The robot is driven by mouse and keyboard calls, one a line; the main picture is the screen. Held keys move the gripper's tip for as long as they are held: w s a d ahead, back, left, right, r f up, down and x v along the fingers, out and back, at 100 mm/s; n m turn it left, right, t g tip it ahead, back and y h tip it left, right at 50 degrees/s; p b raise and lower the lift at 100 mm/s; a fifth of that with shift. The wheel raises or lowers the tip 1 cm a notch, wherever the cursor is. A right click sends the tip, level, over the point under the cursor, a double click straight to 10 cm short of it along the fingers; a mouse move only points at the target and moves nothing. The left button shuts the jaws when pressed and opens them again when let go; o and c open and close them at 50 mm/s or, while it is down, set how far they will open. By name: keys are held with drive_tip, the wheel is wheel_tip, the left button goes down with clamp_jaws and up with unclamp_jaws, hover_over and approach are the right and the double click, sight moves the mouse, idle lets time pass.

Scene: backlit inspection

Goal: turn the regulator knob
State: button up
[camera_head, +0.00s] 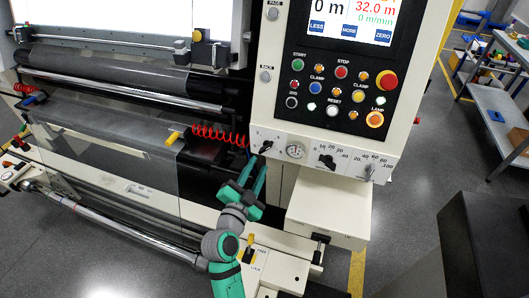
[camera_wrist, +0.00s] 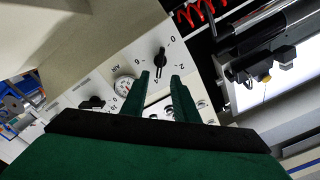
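The regulator knob is probably the small black knob (camera_head: 266,146) beside the air gauge (camera_head: 296,151), at the left end of the panel strip below the console. In the wrist view this knob (camera_wrist: 160,60) sits on a white plate with a scale of numbers, with the gauge (camera_wrist: 124,86) at its lower left. My gripper (camera_head: 253,168) is just below the knob in the head view. In the wrist view my gripper (camera_wrist: 160,76) is open, with nothing between its fingers. The knob shows just beyond the fingertips, roughly in line with the gap. Contact is not visible.
A larger black dial (camera_head: 327,160) and a small lever knob (camera_head: 369,172) sit further right on the strip. A white box (camera_head: 328,208) juts out below it. A red coiled hose (camera_head: 215,133) hangs left of my gripper. Buttons fill the console above.

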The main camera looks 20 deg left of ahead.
sight(266, 150)
drive_tip(key=w, duration=0.7)
drive_tip(key=shift+w, duration=0.35)
clamp_jaws()
